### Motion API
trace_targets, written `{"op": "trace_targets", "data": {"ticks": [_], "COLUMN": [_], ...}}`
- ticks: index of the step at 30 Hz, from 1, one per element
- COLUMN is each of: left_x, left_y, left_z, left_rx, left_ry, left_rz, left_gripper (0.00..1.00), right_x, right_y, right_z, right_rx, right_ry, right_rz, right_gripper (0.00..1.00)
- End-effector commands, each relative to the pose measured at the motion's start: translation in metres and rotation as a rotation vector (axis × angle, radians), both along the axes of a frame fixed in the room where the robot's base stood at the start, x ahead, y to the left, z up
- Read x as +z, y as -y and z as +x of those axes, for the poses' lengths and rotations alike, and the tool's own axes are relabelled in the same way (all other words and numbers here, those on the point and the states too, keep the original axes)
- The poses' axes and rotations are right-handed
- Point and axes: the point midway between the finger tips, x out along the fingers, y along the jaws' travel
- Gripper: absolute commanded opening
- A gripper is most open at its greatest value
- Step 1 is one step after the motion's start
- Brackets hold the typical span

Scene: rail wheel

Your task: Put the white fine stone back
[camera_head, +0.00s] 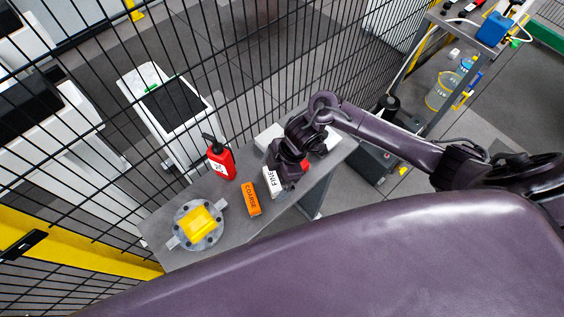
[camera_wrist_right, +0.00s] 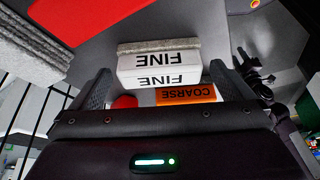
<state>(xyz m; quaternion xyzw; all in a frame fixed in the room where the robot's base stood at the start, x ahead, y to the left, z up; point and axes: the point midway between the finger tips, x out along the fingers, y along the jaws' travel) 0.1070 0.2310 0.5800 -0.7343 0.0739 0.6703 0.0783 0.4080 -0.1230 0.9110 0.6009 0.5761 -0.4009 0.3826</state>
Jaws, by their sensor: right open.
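The white fine stone (camera_head: 270,181), lettered FINE, is on the grey table (camera_head: 180,187), partly hidden by my right gripper (camera_head: 283,180) in the head view. In the right wrist view the fine stone (camera_wrist_right: 160,66) shows two lettered white faces and a grey strip. It appears in the space between the open fingers of my right gripper (camera_wrist_right: 160,76), with gaps visible at both sides. Whether it touches the table or the fingers at depth is unclear. My left gripper is not in view.
An orange COARSE stone (camera_head: 250,199) lies beside the fine stone. A red bottle (camera_head: 221,161) stands behind it. A round metal part with a yellow block (camera_head: 199,220) is at the table's left end. Black wire fencing (camera_head: 240,80) runs behind the table.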

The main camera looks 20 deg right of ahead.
Motion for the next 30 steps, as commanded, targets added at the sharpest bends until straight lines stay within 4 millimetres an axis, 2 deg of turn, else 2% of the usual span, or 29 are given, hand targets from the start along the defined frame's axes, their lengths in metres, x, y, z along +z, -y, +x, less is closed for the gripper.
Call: {"op": "trace_targets", "data": {"ticks": [9, 15, 19, 30], "left_x": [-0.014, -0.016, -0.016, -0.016], "left_y": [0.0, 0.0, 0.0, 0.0], "left_z": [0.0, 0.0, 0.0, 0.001], "left_rx": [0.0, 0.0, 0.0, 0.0], "left_ry": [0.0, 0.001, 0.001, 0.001], "left_rz": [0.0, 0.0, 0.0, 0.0], "left_gripper": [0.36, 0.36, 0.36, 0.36], "right_x": [0.062, 0.089, 0.095, 0.096], "right_y": [0.028, 0.038, 0.041, 0.041], "right_z": [0.0, -0.001, -0.002, -0.002], "right_rx": [0.0, 0.001, 0.0, -0.001], "right_ry": [0.007, 0.003, 0.001, 0.0], "right_rz": [-0.002, -0.003, -0.002, -0.001], "right_gripper": [1.0, 1.0, 1.0, 1.0]}}
